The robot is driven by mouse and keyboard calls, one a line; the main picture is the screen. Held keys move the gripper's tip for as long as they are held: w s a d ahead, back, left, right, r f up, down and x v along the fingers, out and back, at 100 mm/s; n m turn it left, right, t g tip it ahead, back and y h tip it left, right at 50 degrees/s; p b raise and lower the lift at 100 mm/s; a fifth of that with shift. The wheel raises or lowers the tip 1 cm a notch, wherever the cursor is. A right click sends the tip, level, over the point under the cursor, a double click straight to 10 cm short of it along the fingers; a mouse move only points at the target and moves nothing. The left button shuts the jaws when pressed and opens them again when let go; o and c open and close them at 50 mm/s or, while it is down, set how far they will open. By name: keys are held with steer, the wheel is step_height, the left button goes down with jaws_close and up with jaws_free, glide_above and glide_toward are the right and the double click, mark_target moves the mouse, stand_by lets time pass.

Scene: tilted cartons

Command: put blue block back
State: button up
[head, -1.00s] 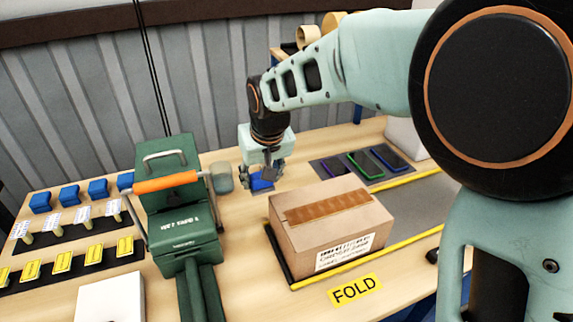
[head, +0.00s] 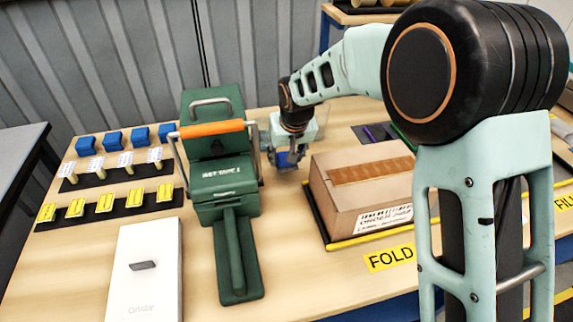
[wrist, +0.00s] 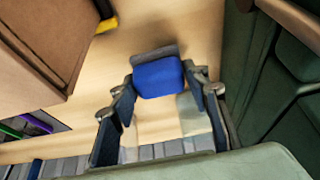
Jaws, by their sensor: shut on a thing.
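My gripper (head: 289,158) is shut on a blue block (head: 287,161) and holds it between the green machine and the carton. In the wrist view the blue block (wrist: 158,78) sits between the two fingers of my gripper (wrist: 160,85), with a dark grey piece along its far edge. Several other blue blocks (head: 113,139) stand in a row at the back left of the table, behind the white-labelled pieces. I cannot tell how high the held block is above the table.
The green machine (head: 217,185) with an orange handle stands between my gripper and the blue row. A closed carton (head: 362,195) is close on the right. White-labelled pieces (head: 126,159), yellow tags (head: 105,203) and a white box (head: 147,270) occupy the left side.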

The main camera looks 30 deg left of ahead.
mark_target(286, 164)
steer(key=shift+f, duration=1.45)
steer(key=shift+f, duration=0.2)
steer(key=o, duration=1)
steer(key=shift+r, duration=0.1)
steer(key=shift+r, duration=0.25)
steer(key=v, duration=1.1)
steer(key=shift+s+d+r+p, duration=0.1)
steer(key=shift+r+p, duration=0.25)
